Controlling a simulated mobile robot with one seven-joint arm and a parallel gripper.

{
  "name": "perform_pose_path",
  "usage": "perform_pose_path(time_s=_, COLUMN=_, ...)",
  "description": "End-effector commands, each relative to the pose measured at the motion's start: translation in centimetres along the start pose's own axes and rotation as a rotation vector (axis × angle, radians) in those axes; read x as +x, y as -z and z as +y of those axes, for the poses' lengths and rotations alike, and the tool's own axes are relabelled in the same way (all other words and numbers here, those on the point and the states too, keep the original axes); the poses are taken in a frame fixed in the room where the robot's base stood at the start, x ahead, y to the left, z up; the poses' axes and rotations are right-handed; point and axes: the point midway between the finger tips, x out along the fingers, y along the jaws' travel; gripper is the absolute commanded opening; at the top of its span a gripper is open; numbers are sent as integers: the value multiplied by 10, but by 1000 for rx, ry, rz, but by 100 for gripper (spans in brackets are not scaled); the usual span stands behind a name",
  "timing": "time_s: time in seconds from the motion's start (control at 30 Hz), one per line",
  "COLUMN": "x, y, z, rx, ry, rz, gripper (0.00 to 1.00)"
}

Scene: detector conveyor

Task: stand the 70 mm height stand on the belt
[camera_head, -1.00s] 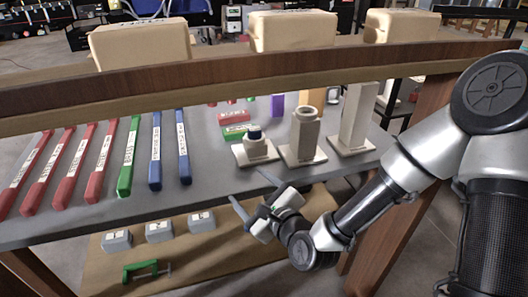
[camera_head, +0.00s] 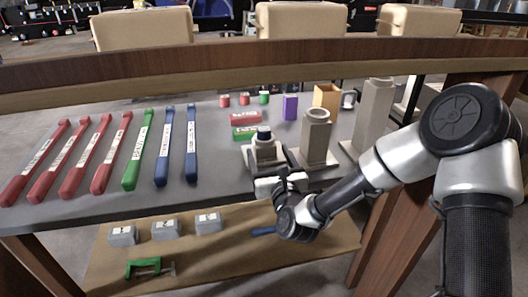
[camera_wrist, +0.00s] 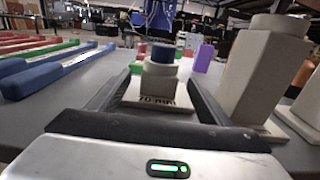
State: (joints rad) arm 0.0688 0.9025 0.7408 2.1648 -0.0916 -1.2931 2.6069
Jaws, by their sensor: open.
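The 70 mm height stand (camera_head: 267,152) is the shortest of three beige stands on the grey shelf. It stands upright, with a dark blue cap on top. In the wrist view the stand (camera_wrist: 160,88) shows its "70 mm" label on the front of its square base. My gripper (camera_head: 270,160) is at the stand, with its jaws open. In the wrist view the two fingers of my gripper (camera_wrist: 155,90) reach along the left and right sides of the stand. I cannot tell whether either finger touches it. I cannot make out the belt for certain.
A taller stand (camera_head: 316,140) is close on the right, and the tallest (camera_head: 372,115) is beyond it. Blue (camera_head: 191,145), green and red bars lie to the left. A wooden beam (camera_head: 230,68) crosses above the shelf. Grey blocks (camera_head: 165,229) and a green clamp (camera_head: 145,267) are below.

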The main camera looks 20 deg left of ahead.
Motion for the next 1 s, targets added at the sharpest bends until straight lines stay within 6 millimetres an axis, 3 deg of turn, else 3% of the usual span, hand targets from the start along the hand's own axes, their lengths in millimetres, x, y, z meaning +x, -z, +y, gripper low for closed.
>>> perform_pose_path(time_s=0.17, x=12, y=1, z=0, rx=0, ry=0, rz=0, gripper=72)
perform_pose_path(time_s=0.5, x=59, y=1, z=1, rx=-1, ry=-1, rz=0, gripper=72)
perform_pose_path(time_s=0.77, x=63, y=0, z=0, rx=-1, ry=0, rz=1, gripper=72)
perform_pose_path(time_s=0.83, x=63, y=0, z=0, rx=-1, ry=0, rz=1, gripper=65)
perform_pose_path(time_s=1.0, x=63, y=0, z=0, rx=-1, ry=-1, rz=1, gripper=36)
